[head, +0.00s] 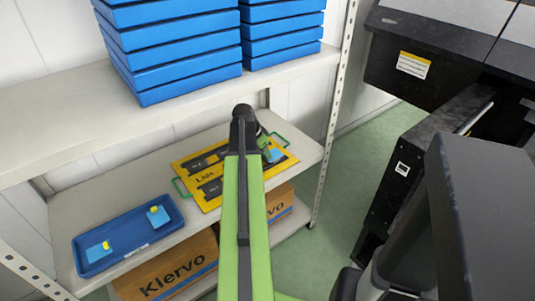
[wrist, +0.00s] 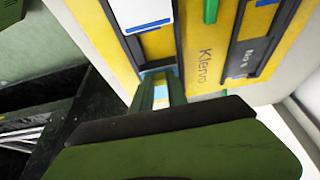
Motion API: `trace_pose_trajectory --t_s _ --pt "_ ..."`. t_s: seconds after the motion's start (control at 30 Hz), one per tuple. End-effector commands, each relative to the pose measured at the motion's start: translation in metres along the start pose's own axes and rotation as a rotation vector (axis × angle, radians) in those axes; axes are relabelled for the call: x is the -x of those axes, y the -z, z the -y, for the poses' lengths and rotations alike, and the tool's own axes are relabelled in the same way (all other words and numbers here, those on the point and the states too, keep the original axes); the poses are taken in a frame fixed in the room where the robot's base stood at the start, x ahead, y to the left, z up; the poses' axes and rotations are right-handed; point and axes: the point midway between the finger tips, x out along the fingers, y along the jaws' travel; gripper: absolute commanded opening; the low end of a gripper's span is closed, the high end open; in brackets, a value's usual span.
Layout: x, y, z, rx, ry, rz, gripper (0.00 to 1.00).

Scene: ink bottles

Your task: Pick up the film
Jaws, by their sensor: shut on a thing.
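Two similar light-blue squares with yellow bits, one at the left (head: 98,250) and one at the right (head: 158,216), lie in a blue tray (head: 130,247).
Stacks of blue trays (head: 175,50) stand on the upper shelf (head: 60,115) above my arm. Cardboard boxes marked "Klervo" (head: 175,268) sit below. A shelf post (head: 335,110) and a dark machine (head: 425,80) are at the right, with green floor (head: 350,170) between.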

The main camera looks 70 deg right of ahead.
Motion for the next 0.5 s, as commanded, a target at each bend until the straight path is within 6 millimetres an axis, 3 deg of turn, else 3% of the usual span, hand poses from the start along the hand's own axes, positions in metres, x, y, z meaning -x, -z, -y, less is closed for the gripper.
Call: trace_pose_trajectory --t_s 0.33,0.5 --pt "0.038 0.015 0.0 0.001 0.0 0.0 0.02" --pt "0.045 -0.02 -0.002 0.004 0.001 0.0 0.02"
